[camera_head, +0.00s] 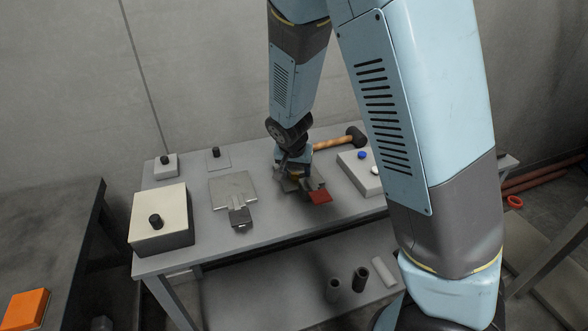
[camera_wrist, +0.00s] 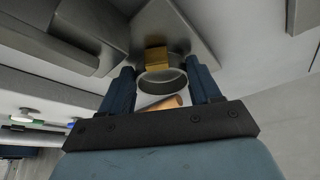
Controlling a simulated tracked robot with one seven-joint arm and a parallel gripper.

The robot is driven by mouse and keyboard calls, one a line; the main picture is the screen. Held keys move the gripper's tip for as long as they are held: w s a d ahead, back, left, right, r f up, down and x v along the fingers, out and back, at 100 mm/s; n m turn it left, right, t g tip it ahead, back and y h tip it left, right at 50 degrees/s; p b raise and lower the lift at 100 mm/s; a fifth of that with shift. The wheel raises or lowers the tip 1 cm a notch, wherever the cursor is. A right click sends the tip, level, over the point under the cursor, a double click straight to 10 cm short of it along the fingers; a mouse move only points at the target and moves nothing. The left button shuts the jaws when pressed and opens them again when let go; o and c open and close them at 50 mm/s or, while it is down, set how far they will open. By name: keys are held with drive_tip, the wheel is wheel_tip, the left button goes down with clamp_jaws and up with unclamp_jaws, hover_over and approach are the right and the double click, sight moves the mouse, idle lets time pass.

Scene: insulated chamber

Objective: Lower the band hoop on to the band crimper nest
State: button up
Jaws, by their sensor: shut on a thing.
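In the wrist view the band hoop (camera_wrist: 160,92), a thin dark grey ring, sits between the two blue fingers of my gripper (camera_wrist: 160,72). My gripper is shut on it. A brass block (camera_wrist: 157,59) shows at the hoop's far edge. Beyond it is a grey rounded part on a flat plate (camera_wrist: 196,32), seemingly the crimper nest; I cannot tell whether the hoop touches it. In the head view my gripper (camera_head: 296,178) points down over grey metal parts beside a red piece (camera_head: 320,197). There the hoop and nest are mostly hidden.
A mallet (camera_head: 330,142) lies behind my gripper. A pale block (camera_head: 359,172) with coloured buttons stands to the right. A hinged metal plate (camera_head: 232,188), a large box with a black knob (camera_head: 158,228) and small knobbed blocks stand left. The bench front is partly clear.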

drive_tip(key=shift+f, duration=0.2)
idle(0.5)
drive_tip(key=o, duration=1.2)
drive_tip(key=shift+s, duration=0.1)
drive_tip(key=shift+d, duration=0.15)
drive_tip(key=shift+f, duration=0.1)
drive_tip(key=shift+s, duration=0.1)
drive_tip(key=v, duration=1.4)
drive_tip(key=s+d+r+y, duration=0.1)
drive_tip(key=s+d+r, duration=0.2)
drive_tip(key=d+r, duration=0.3)
drive_tip(key=s+d+r+y, duration=0.1)
drive_tip(key=s+d+r, duration=0.2)
drive_tip(key=d, duration=0.5)
drive_tip(key=s+d+r+n, duration=0.1)
drive_tip(key=s+d+r, duration=0.1)
drive_tip(key=s, duration=0.2)
drive_tip(key=s+d+r+n+t, duration=0.1)
drive_tip(key=s+r, duration=0.1)
drive_tip(key=s, duration=0.2)
drive_tip(key=s+d+r+n, duration=0.1)
drive_tip(key=s+d+r, duration=0.1)
drive_tip(key=s, duration=0.2)
drive_tip(key=shift+d+r+h, duration=0.2)
drive_tip(key=shift+d+h, duration=0.15)
drive_tip(key=shift+h, duration=0.05)
